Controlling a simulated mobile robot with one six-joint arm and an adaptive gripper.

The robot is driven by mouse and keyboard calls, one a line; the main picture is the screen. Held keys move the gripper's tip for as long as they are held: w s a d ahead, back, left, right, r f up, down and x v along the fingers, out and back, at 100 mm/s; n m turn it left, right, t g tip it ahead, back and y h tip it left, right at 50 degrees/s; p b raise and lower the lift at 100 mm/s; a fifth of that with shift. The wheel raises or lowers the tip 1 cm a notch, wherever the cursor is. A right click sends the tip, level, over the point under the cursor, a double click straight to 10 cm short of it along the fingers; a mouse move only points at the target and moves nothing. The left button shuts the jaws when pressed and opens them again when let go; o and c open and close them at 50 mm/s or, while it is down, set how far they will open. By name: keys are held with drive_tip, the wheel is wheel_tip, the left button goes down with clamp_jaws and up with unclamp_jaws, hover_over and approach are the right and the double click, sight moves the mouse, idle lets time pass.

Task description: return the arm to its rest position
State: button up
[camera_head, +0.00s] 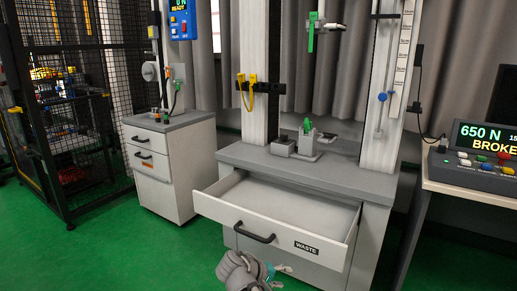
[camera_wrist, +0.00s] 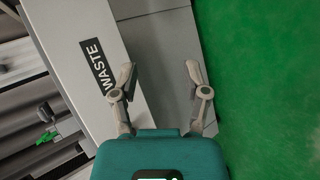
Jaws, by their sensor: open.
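My gripper (camera_head: 279,276) is at the bottom middle of the head view, in front of the open waste drawer and lower in the picture than its front. In the wrist view my gripper (camera_wrist: 160,72) has its two fingers spread wide, with nothing between them. The waste drawer (camera_head: 275,232) is pulled out of the grey cabinet, and the visible part of its floor looks bare. Its labelled front also shows in the wrist view (camera_wrist: 88,40), to the left of the fingers and apart from them as far as I can tell.
The drop tower's bench (camera_head: 240,152) carries grey blocks and a green piece (camera_head: 307,125). A smaller drawer cabinet (camera_head: 170,160) and a mesh cage (camera_head: 75,130) stand left. A console (camera_head: 478,160) reading "650 N" and "BROKE" sits right. Green floor (camera_head: 130,250) is clear at front left.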

drive_tip(key=s+d+r+m+g+y+p, duration=0.2)
drive_tip(key=s+d+m+g+y+p, duration=0.3)
drive_tip(key=d+y+p, duration=0.45)
wheel_tip(320, 180, up, 38)
drive_tip(key=s+p, duration=0.1)
drive_tip(key=p, duration=3.6)
drive_tip(key=shift+d+m+t+p, duration=0.25)
drive_tip(key=shift+m+t+p, duration=0.05)
drive_tip(key=shift+p, duration=0.05)
drive_tip(key=shift+s+y, duration=0.1)
drive_tip(key=shift+y, duration=0.15)
